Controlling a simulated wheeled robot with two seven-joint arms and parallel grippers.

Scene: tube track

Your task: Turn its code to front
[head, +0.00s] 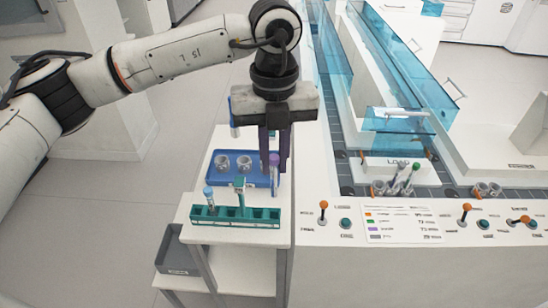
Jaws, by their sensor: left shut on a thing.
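My left gripper (276,150) hangs over the small white stand, its fingers pointing down and shut on a purple-capped tube (274,172). The tube is upright, in front of the blue tray's right end. Any code on it is too small to make out. A green rack (236,224) stands at the stand's front edge. It holds a blue-capped tube (208,197) and a green-topped upright piece (240,190). My right gripper is not in view.
A blue tray (240,178) with two grey round holders lies behind the rack. A control panel (400,224) with orange-knobbed levers lies in front.

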